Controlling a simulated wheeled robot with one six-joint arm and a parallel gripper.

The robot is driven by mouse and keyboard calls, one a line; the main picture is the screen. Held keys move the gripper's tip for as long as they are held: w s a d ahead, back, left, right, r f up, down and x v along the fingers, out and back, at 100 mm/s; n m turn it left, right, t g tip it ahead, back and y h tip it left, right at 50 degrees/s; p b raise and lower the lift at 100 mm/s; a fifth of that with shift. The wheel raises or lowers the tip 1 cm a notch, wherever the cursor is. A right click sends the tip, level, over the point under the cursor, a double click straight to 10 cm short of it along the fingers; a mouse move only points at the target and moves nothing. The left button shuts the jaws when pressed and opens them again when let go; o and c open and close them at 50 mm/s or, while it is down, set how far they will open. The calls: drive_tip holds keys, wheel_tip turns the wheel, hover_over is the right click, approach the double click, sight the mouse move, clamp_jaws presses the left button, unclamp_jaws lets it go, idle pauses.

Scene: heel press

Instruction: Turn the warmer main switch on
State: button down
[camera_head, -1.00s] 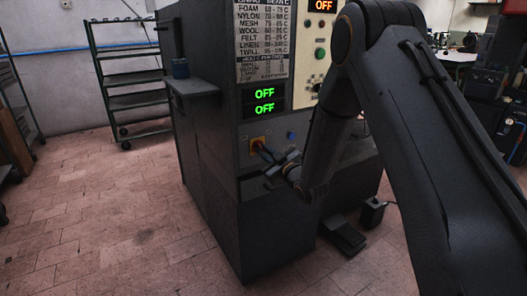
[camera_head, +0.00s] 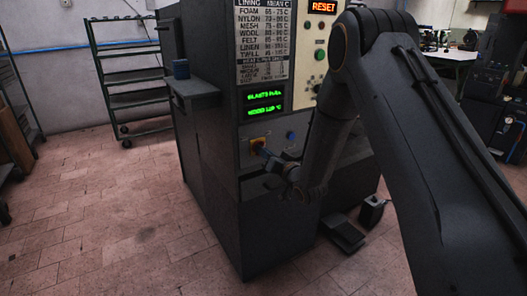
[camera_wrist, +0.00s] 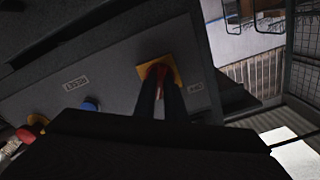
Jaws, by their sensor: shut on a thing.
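The main switch (camera_head: 257,145) is a red knob on a yellow plate, low on the left of the machine's front panel. In the wrist view the yellow plate with the red knob (camera_wrist: 161,72) sits at the tips of my fingers. My gripper (camera_head: 266,153) is shut on the red knob, and its fingers cover most of it. The red display (camera_head: 323,7) at the top reads RESET.
A blue button (camera_head: 291,135) is right of the switch. A grey shelf (camera_head: 194,88) juts out at the left. The tiled floor at left is clear.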

drive_tip(key=shift+r+m, duration=0.1)
drive_tip(key=shift+m, duration=1.3)
drive_tip(key=c, duration=1.8)
unclamp_jaws()
drive_tip(key=shift+d, duration=0.1)
drive_tip(key=v, duration=0.7)
drive_tip(key=shift+s+d, duration=0.2)
drive_tip(key=shift+s, duration=0.1)
